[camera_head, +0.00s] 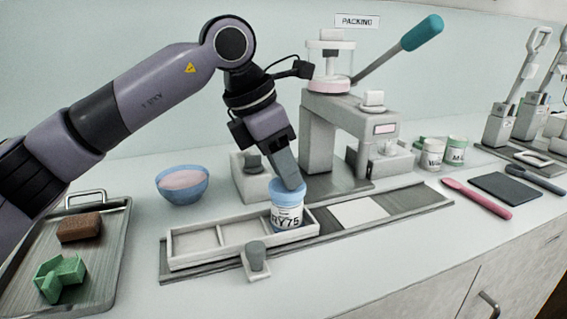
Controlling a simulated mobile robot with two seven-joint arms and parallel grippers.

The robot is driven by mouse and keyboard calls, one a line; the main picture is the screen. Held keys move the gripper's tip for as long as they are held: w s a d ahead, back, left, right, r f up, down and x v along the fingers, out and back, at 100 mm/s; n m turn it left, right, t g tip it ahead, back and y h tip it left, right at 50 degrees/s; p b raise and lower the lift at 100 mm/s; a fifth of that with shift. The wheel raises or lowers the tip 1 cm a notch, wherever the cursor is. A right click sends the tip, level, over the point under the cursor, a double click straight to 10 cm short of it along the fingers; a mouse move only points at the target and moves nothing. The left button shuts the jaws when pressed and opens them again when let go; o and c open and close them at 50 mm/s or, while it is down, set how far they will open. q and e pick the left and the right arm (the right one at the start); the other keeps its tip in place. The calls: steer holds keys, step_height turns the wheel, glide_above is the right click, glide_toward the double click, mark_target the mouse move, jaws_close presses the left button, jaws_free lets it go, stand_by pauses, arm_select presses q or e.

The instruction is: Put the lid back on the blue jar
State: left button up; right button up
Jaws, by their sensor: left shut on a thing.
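The jar (287,214) stands upright in the right-hand compartment of the pale tray (195,262). It has a white label with dark lettering ending in "RY75" and blue showing around it. A blue lid (278,190) is at the jar's mouth, partly hidden by the fingers. My left gripper (290,184) reaches down from above and is shut on the lid. I cannot tell whether the lid sits flush on the jar. My right gripper is not in view.
A grey press (345,110) with a teal-handled lever stands close behind the jar. A blue bowl (182,187) is at left, a metal tray (108,235) with a brown block and green piece further left. A small grey-topped fixture (257,258) stands in front.

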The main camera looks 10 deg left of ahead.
arm_select(q)
steer(key=shift+f, duration=0.15)
stand_by(0.4)
steer(key=o, duration=1.6)
steer(key=shift+r+p, duration=1.9)
steer(key=shift+r, duration=0.4)
jaws_close()
